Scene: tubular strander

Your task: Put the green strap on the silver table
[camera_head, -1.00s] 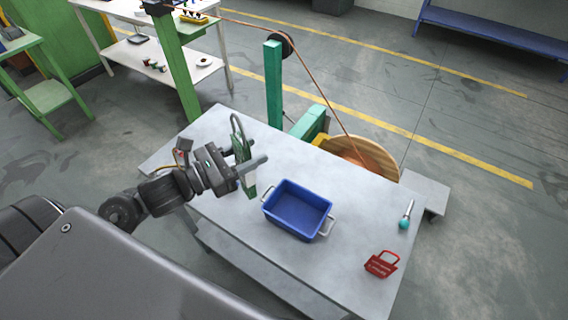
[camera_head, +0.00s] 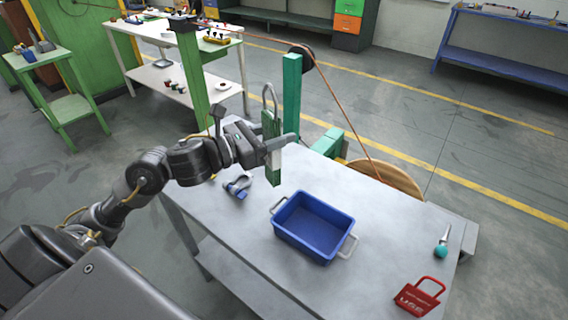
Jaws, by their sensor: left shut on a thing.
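The green strap (camera_head: 271,150), a long green piece with a pale loop at its top, hangs upright in my left gripper (camera_head: 276,146). The gripper is shut on it and holds it above the far left part of the silver table (camera_head: 262,240). The strap's lower end looks clear of the tabletop. Part of the strap is hidden behind the fingers. My right gripper is not in view.
On the silver table are a blue bin (camera_head: 311,229), a blue-grey clamp-like item (camera_head: 238,187), a red tag (camera_head: 420,296) and a teal-handled tool (camera_head: 442,246). A green post (camera_head: 291,100) and wooden reel (camera_head: 388,178) stand behind. The front-left tabletop is bare.

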